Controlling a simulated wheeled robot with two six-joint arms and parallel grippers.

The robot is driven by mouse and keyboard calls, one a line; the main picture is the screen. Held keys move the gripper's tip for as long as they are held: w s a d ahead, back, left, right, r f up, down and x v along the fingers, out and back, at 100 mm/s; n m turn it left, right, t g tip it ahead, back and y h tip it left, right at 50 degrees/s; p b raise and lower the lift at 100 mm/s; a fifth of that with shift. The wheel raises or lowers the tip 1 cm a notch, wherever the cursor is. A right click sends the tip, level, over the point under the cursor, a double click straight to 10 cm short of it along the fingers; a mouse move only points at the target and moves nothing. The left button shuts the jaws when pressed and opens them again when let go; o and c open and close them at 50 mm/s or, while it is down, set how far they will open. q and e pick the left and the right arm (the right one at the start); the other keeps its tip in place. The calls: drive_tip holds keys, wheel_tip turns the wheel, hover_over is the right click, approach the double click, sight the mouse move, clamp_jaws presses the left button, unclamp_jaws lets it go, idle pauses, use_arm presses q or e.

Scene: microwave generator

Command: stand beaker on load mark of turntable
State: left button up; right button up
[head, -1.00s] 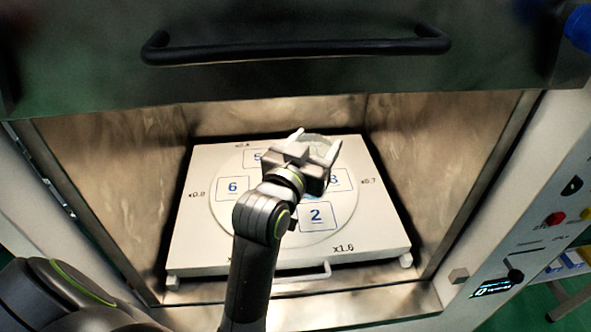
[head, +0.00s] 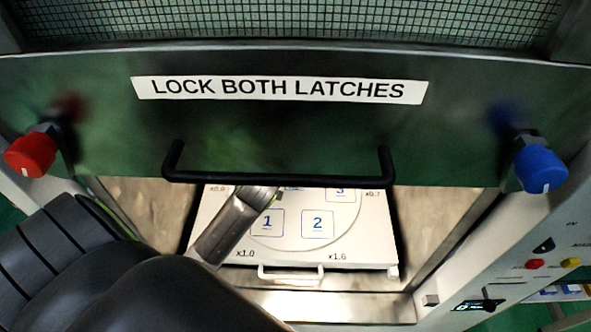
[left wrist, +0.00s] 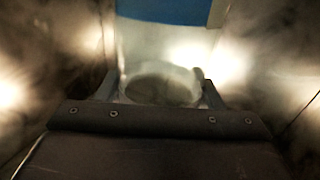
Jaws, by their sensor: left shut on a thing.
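My left gripper (left wrist: 158,92) is shut on a clear glass beaker (left wrist: 160,78), whose round rim shows between the fingers in the left wrist view. In the head view the gripper and beaker are hidden behind the raised door; only my left arm shows, reaching in below the door's handle. The round white turntable (head: 292,214) sits on a white tray (head: 372,250) in the cavity. Its squares 1 (head: 267,223), 2 (head: 317,224) and part of 3 show; its back is hidden. I cannot tell what lies directly under the beaker. My right gripper is not in view.
The raised door (head: 440,130) with its black handle (head: 280,178) hangs across the upper cavity. A red knob (head: 30,155) and a blue knob (head: 540,168) flank it. Metal cavity walls (head: 445,215) stand close on both sides. The tray's front handle (head: 290,271) faces me.

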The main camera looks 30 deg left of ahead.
use_arm(q)
wheel_tip(320, 180, down, 5)
drive_tip(key=b, duration=0.4)
drive_tip(key=shift+f, duration=0.1)
wheel_tip(320, 180, down, 4)
drive_tip(key=b, duration=0.4)
drive_tip(key=o, duration=1.4)
drive_tip(key=shift+f, duration=0.1)
drive_tip(key=shift+o, duration=0.2)
